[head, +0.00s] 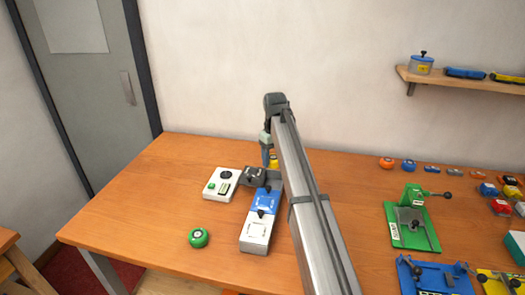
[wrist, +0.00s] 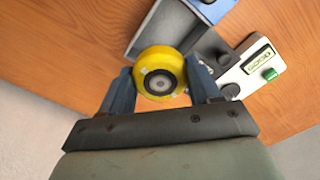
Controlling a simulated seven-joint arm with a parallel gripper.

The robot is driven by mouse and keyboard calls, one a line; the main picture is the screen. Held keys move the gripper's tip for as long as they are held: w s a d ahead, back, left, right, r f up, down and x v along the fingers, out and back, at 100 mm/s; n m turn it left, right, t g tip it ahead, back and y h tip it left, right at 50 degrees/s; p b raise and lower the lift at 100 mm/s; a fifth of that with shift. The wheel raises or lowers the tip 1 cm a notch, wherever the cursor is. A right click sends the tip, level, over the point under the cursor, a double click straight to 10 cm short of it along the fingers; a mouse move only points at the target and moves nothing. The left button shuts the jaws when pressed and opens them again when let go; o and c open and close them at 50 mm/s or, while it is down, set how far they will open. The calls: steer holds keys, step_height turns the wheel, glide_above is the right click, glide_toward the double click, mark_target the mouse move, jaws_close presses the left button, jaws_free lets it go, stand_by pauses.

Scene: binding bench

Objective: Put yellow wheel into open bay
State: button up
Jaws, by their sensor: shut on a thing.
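My gripper (wrist: 160,78) is shut on the yellow wheel (wrist: 158,60), with one finger on each side of it. The wheel has a grey hub and shows as a small yellow patch in the head view (head: 273,162), mostly hidden by my arm. The open bay is a grey, open-topped compartment (wrist: 142,42) at the end of a block, beside its blue section. In the wrist view the wheel overlaps the bay's near end; whether it touches is unclear. In the head view my arm partly covers the bay (head: 274,178).
The block's blue section (head: 265,201) and white section (head: 257,233) extend toward the front. A white box with a display (head: 213,193) and a dark grey part (head: 252,176) stand left of it. A green wheel (head: 198,238) lies front left. A green press (head: 410,218) stands right.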

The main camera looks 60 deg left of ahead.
steer(key=shift+s+d+f+n, duration=0.2)
steer(key=shift+d+n, duration=0.4)
steer(key=shift+n, duration=0.6)
steer(key=shift+s+d+n, duration=0.1)
steer(key=shift+n, duration=0.6)
steer(key=n, duration=0.4)
steer(key=shift+n, duration=0.4)
steer(key=shift+f, duration=0.15)
glide_above(274, 188)
steer(key=shift+s+f, duration=0.15)
steer(key=shift+f, duration=3.35)
steer(key=shift+f, duration=0.7)
steer(key=o, duration=1.3)
steer(key=shift+r, duration=5.75)
